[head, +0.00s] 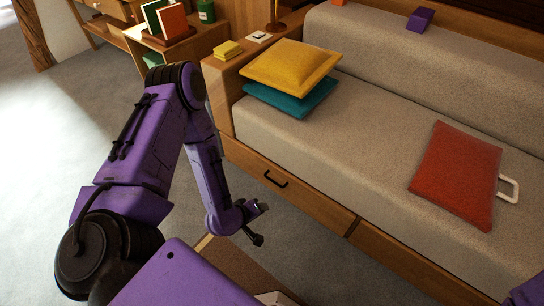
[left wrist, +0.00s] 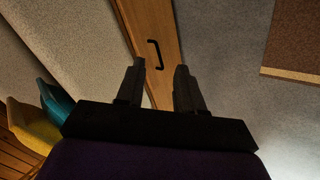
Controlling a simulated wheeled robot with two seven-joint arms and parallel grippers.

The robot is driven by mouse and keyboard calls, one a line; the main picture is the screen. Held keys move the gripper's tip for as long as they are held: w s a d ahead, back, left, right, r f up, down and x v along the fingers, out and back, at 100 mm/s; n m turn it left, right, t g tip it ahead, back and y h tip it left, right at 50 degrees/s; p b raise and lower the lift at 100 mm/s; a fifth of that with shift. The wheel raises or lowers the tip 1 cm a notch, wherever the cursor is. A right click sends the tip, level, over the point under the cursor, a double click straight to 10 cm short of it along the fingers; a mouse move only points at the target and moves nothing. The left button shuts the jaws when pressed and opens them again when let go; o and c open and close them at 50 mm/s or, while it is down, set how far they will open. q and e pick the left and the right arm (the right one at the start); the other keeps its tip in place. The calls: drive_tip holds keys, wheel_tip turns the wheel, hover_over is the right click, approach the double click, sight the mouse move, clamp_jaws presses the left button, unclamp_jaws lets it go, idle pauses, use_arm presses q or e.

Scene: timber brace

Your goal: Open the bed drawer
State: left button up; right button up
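The bed drawer (head: 312,203) is a wooden front under the grey mattress, and it looks flush with the bed frame. Its black bar handle (head: 276,180) is on the left drawer front. In the left wrist view the handle (left wrist: 154,55) shows ahead of the fingertips, slightly left of the middle of the gap. My left gripper (head: 260,224) is open and empty, in front of the drawer and apart from the handle. My right gripper is not in view.
A yellow cushion (head: 291,68) lies on a teal cushion (head: 293,100) on the bed. A red cushion (head: 456,173) with a pale loop lies further right. Desk shelves with books (head: 172,22) stand at the back left. Grey floor (head: 120,100) is clear at left.

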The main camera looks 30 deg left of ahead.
use_arm(q)
drive_tip(key=w+a+f+n+t+b, duration=0.35)
drive_tip(key=w+a+f+b, duration=0.25)
drive_tip(key=f+b, duration=0.55)
drive_tip(key=w+a+f+n+t+b, duration=0.2)
drive_tip(key=w+a+f+t+b, duration=0.3)
drive_tip(key=f+b, duration=0.65)
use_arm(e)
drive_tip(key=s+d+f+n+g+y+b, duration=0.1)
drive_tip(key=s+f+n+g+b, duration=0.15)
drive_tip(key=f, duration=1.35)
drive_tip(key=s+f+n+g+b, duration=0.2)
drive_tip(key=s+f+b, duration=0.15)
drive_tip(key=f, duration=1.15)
use_arm(q)
drive_tip(key=w+b, duration=0.2)
drive_tip(key=w, duration=0.9)
drive_tip(key=shift+w+d+r+g, duration=0.2)
drive_tip(key=shift+w+r+g, duration=0.1)
drive_tip(key=shift+r+g, duration=0.15)
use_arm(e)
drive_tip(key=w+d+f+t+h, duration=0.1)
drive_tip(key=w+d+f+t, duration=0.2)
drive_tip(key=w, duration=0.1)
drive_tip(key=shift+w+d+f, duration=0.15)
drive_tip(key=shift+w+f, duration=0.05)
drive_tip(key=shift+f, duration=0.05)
use_arm(q)
drive_tip(key=shift+m, duration=0.25)
drive_tip(key=shift+c, duration=0.3)
